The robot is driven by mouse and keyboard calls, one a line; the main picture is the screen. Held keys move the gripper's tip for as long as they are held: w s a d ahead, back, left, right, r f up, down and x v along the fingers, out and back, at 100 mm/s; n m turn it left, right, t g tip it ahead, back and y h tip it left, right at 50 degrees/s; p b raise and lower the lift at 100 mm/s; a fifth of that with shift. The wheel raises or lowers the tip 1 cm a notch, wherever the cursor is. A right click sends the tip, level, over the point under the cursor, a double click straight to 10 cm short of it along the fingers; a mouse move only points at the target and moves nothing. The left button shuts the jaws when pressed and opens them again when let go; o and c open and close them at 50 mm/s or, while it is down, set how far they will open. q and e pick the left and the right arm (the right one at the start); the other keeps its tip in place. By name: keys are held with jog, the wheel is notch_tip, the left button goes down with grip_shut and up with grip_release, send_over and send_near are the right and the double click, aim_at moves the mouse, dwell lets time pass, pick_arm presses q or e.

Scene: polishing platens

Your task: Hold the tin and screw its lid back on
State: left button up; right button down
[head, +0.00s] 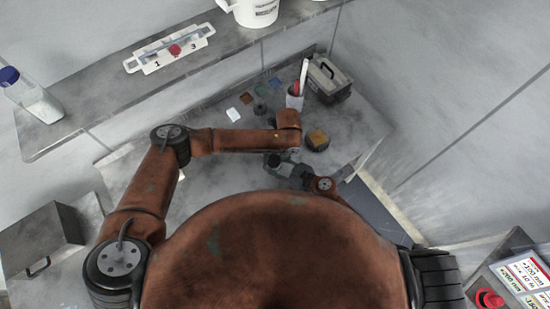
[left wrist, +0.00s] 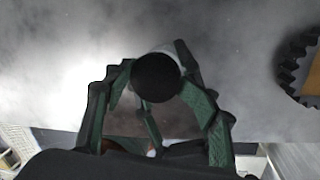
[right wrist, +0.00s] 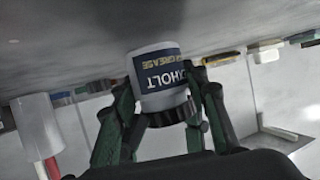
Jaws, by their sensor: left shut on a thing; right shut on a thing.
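The tin (right wrist: 158,75) is white with a dark blue label reading "GREASE"; it shows upside down in the right wrist view. Its dark ribbed lid (right wrist: 172,114) sits against the tin's end there; I cannot tell how tightly. In the left wrist view the lid (left wrist: 156,77) is a black disc with a sliver of white behind it. My left gripper (left wrist: 157,80) is shut on the lid from above. My right gripper (right wrist: 163,95) is shut on the tin from the side, its green fingers flanking it. In the head view my arms largely hide the tin and lid.
A black-rimmed round block with an amber top (head: 317,139) stands close by on the right. Behind are a cup with a brush (head: 295,98), a dark toolbox (head: 328,80) and several coloured squares (head: 275,84). A wall shelf (head: 95,90) runs behind the bench.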

pick_arm(q)
jog(key=shift+o, duration=0.3)
jog(key=shift+s+d+f, duration=0.2)
jog(key=shift+d+f, duration=0.2)
jog(key=shift+f, duration=0.3)
jog(key=shift+c, duration=0.8)
jog(key=o, duration=1.3)
jog(key=shift+w+a, duration=0.1)
jog(key=shift+w, duration=0.05)
jog(key=shift+c, duration=0.2)
jog(key=shift+w+a+r, duration=0.1)
jog(key=shift+r, duration=2.25)
jog(key=shift+c, duration=0.5)
